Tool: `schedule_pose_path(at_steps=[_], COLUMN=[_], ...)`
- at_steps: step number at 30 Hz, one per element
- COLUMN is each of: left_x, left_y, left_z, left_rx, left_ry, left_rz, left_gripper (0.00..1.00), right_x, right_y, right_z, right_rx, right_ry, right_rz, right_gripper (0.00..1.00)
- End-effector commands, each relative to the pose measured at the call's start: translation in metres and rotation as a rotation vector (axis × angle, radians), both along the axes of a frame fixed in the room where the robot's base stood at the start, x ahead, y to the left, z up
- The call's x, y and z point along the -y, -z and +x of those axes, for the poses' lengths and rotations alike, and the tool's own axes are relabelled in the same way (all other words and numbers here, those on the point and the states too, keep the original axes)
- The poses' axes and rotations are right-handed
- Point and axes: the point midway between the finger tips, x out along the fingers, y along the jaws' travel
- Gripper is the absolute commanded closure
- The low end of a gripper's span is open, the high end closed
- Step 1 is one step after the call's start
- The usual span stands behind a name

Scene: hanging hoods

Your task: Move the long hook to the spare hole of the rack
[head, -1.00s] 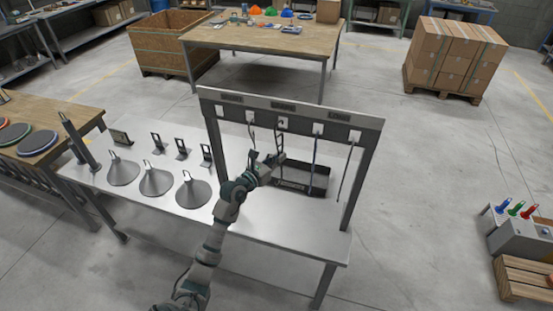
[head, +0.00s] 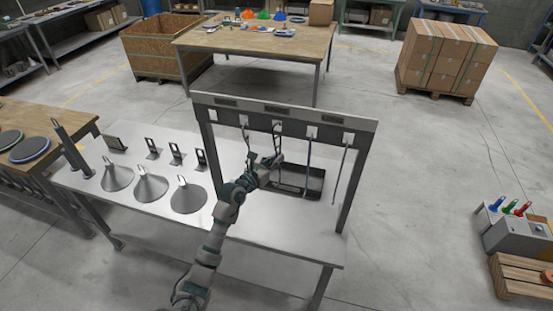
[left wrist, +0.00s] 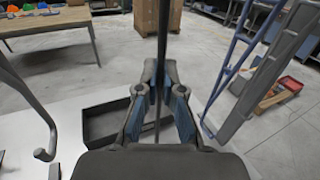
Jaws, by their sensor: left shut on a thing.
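The rack (head: 290,115) is a grey frame with a crossbar carrying a row of white plates. The leftmost plate (head: 212,115) shows no hook hanging below it. My left gripper (head: 275,161) is under the crossbar, shut on a thin dark hook (head: 278,143); its straight rod (left wrist: 162,60) rises between the fingers (left wrist: 158,110) in the left wrist view. I cannot tell whether its top sits in the plate behind it. A black hook (head: 246,136) hangs to its left; a blue hook (head: 309,160) and a grey hook (head: 341,172) hang to its right. My right gripper is out of view.
A black tray (head: 315,183) lies on the metal table under the rack. Several grey cone hoods (head: 150,187) and small black stands (head: 175,153) are on the table at left. The table front right of the arm (head: 290,230) is clear.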

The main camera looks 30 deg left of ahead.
Motion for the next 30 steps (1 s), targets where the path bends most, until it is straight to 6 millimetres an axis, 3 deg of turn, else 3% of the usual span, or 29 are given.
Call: schedule_pose_path(at_steps=[30], left_x=[0.0], left_y=[0.021], left_z=[0.0], left_rx=[0.001], left_ry=[0.0], left_rz=[0.001], left_gripper=[1.0], right_x=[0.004], right_y=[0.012], right_z=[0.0], right_rx=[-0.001], right_ry=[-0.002], right_rz=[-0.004], right_gripper=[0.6])
